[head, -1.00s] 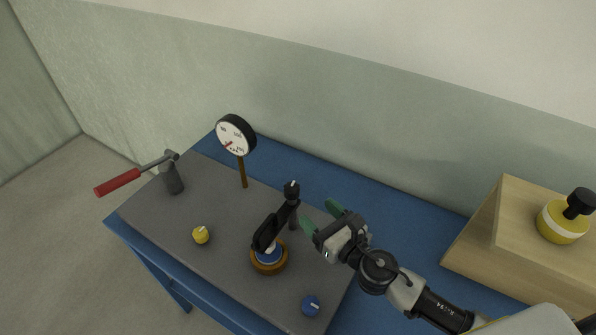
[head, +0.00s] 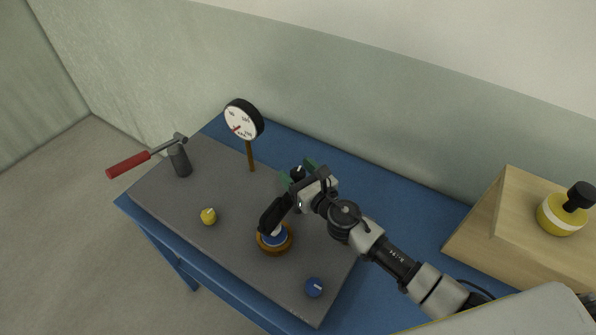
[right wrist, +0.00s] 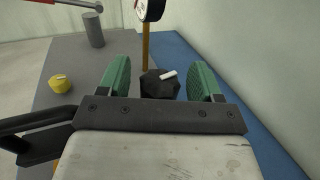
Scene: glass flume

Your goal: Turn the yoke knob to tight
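The yoke knob (head: 298,172) is black with a white mark and sits on top of the black yoke (head: 275,215). In the right wrist view the knob (right wrist: 160,86) lies between the two green fingers, with a small gap on each side. My right gripper (head: 299,174) is open at the knob, its fingers on either side; it also shows in the right wrist view (right wrist: 160,80). The yoke stands over a round brown-rimmed base with a blue centre (head: 274,240). My right gripper and wrist partly hide the knob and the yoke's upper part. My left gripper is not in view.
A dial gauge (head: 242,120) stands on a post behind. A red-handled lever (head: 128,165), a yellow knob (head: 208,216) and a blue knob (head: 314,287) are on the grey plate (head: 225,255).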

